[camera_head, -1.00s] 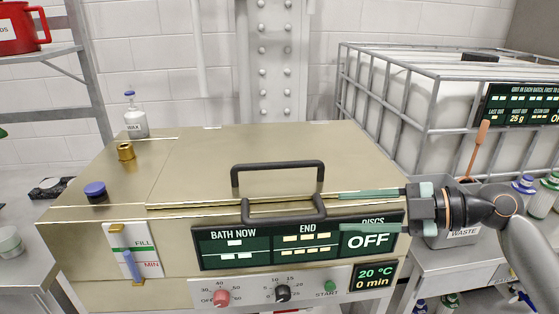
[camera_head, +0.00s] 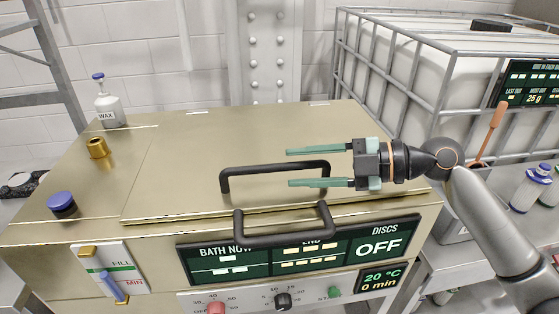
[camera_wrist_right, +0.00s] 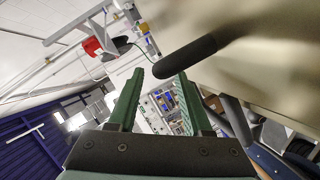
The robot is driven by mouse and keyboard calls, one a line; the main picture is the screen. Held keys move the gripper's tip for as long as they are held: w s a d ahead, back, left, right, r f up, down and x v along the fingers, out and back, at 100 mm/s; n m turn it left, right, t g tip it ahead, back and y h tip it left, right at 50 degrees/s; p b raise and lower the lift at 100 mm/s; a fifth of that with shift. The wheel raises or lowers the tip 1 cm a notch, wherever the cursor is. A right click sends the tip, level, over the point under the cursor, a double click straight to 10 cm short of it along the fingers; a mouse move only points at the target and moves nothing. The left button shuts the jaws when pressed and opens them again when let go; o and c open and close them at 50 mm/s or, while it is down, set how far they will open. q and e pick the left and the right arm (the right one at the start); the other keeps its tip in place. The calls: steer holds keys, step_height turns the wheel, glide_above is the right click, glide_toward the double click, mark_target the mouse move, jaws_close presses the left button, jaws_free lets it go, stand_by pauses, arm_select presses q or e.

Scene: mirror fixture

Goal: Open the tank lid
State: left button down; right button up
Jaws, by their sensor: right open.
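The tank (camera_head: 75,240) is a large gold-beige box with its flat lid (camera_head: 180,165) lying shut. A black bar handle (camera_head: 240,170) stands on the lid near its front edge; a second black handle (camera_head: 285,240) sits just below, on the front. My right gripper (camera_head: 288,167) is open and empty, coming in from the right. In the head view its green fingers lie above and below the right part of the lid handle. In the right wrist view a black bar (camera_wrist_right: 187,57) shows at the fingertips; I cannot tell whether they touch it. My left gripper is not in view.
A wax bottle (camera_head: 110,103), a brass fitting (camera_head: 97,148) and a blue-capped port (camera_head: 63,204) are on the tank's left side. A caged white container (camera_head: 440,80) stands behind right. The front panel (camera_head: 225,262) carries displays and knobs.

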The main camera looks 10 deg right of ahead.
steer(key=shift+p+x, duration=0.3)
steer(key=shift+x, duration=1.9)
steer(key=shift+c, duration=0.2)
jaws_close()
